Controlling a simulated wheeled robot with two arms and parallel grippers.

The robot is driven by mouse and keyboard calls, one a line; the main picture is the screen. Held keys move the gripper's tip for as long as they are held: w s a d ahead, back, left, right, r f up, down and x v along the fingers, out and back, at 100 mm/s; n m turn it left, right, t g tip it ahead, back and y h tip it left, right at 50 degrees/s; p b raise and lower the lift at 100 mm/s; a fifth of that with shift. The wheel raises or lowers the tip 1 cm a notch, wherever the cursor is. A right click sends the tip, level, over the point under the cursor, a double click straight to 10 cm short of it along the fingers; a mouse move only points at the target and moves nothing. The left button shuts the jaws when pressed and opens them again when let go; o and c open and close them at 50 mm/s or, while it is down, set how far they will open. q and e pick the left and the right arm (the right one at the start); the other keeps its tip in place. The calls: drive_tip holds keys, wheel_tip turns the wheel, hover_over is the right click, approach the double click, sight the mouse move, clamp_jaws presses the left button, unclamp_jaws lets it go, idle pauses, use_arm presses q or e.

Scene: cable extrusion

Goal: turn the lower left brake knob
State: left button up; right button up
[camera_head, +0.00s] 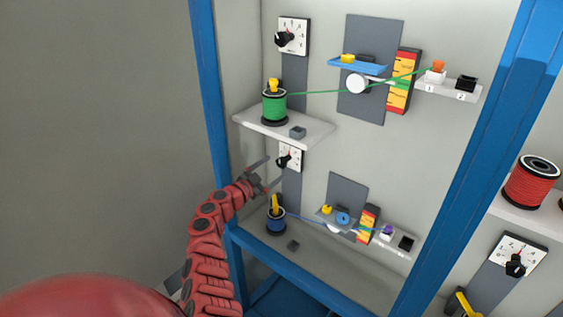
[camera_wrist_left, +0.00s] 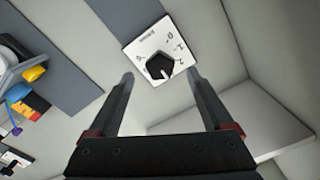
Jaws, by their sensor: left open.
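The lower left brake knob (camera_head: 284,162) is a black knob on a white numbered dial plate (camera_head: 297,158), on a grey strip below the upper left shelf. It also shows in the left wrist view (camera_wrist_left: 160,66), its white pointer mark towards the plate's lower edge. My left gripper (camera_head: 269,173) reaches in from the left just in front of this dial. In the left wrist view its two fingers (camera_wrist_left: 162,88) are apart, with the knob beyond and between their tips. The gripper looks empty, and I see no clear contact with the knob. My right gripper is not in view.
The upper shelf (camera_head: 315,131) with a green spool (camera_head: 274,106) juts out just above the dial. A blue spool (camera_head: 275,222) with blue cable stands below. A blue frame post (camera_head: 210,90) is at the left. Another dial (camera_head: 290,37) sits higher up.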

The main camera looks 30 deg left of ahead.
sight(280, 164)
use_arm(q)
drive_tip(key=w, duration=0.4)
drive_tip(key=shift+f, duration=0.1)
drive_tip(key=shift+w+d, duration=0.2)
drive_tip(key=shift+w, duration=0.5)
clamp_jaws()
